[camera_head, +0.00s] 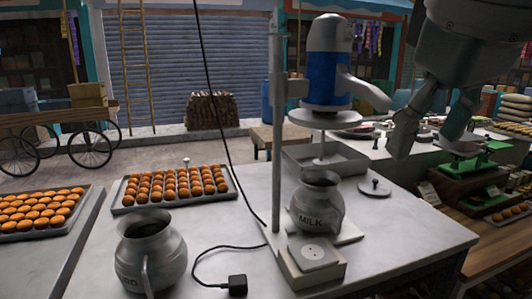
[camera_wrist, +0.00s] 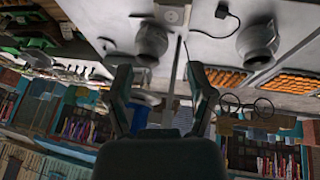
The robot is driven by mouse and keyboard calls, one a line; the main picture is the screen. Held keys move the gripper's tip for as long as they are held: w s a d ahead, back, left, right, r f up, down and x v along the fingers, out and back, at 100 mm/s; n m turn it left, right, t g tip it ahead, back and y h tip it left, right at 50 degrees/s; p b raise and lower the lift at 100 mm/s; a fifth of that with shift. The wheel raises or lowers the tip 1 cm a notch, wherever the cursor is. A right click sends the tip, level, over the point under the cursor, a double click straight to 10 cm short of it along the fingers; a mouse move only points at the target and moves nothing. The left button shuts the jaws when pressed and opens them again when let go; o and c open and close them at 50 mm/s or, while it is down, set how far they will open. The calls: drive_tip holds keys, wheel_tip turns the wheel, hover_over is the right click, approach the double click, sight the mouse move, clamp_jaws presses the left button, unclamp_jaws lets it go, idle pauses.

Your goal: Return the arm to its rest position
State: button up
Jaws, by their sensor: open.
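My gripper (camera_head: 428,138) hangs at the upper right of the head view, above the right side of the counter. Its two fingers are spread apart with nothing between them; they also show apart in the wrist view (camera_wrist: 158,72). The metal milk pot (camera_head: 317,205), marked MILK, stands upright on the counter under the blue stirrer (camera_head: 326,75). It is to the left of my gripper and apart from it. The wrist view is upside down and shows two metal pots near its top edge.
A second metal pot (camera_head: 150,254) stands at the front left. Trays of orange sweets (camera_head: 172,205) lie behind it. A black cable runs down to a small black box (camera_head: 237,285). A metal post (camera_head: 276,130) rises beside the stirrer. A green scale (camera_head: 478,160) stands at the right.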

wheel_tip(320, 180, down, 36)
drive_tip(key=w+d+m, duration=0.2)
drive_tip(key=m, duration=0.1)
drive_tip(key=shift+f+m+t+y, duration=0.2)
drive_tip(key=shift+m+t+y, duration=0.1)
drive_tip(key=shift+m+y, duration=0.1)
